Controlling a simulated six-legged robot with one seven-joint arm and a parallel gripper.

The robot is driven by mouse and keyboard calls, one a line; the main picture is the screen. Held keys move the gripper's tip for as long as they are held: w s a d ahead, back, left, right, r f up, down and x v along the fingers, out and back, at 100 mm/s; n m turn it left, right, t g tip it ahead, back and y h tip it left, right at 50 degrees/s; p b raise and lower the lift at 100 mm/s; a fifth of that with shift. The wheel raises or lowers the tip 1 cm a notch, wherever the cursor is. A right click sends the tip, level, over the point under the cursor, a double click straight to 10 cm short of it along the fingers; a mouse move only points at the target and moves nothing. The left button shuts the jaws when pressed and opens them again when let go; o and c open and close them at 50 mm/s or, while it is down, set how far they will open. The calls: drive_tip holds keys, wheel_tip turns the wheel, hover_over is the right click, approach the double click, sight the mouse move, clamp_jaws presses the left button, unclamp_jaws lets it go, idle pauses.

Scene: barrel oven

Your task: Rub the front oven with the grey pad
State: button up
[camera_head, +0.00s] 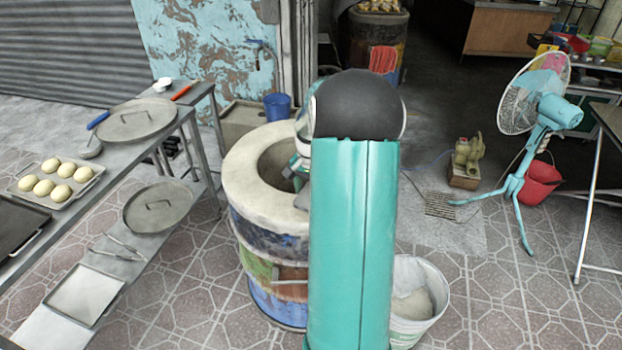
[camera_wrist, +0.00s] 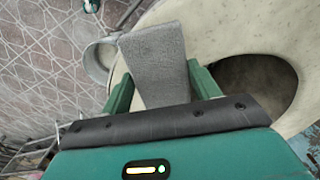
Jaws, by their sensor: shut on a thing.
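The front oven (camera_head: 250,175) is a round barrel with a thick cream rim and a patchwork of coloured sides. Its right part is hidden behind my arm in the head view. In the wrist view its pale rim (camera_wrist: 225,35) curves around a dark mouth at the right. The grey pad (camera_wrist: 157,52) is a rough, flat block between the green fingers of my gripper (camera_wrist: 162,76), which is shut on it. The pad overlaps the oven's rim near its outer edge; I cannot tell whether they touch.
A metal table (camera_head: 193,118) with lids and a tray of buns (camera_head: 62,184) stands at the left. A white bucket (camera_head: 418,300) is on the floor right of the oven. A blue bucket (camera_head: 278,106) stands behind it. A teal fan (camera_head: 540,110) stands at the right.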

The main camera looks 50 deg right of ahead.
drive_tip(key=shift+r, duration=2.2)
drive_tip(key=shift+a, duration=0.1)
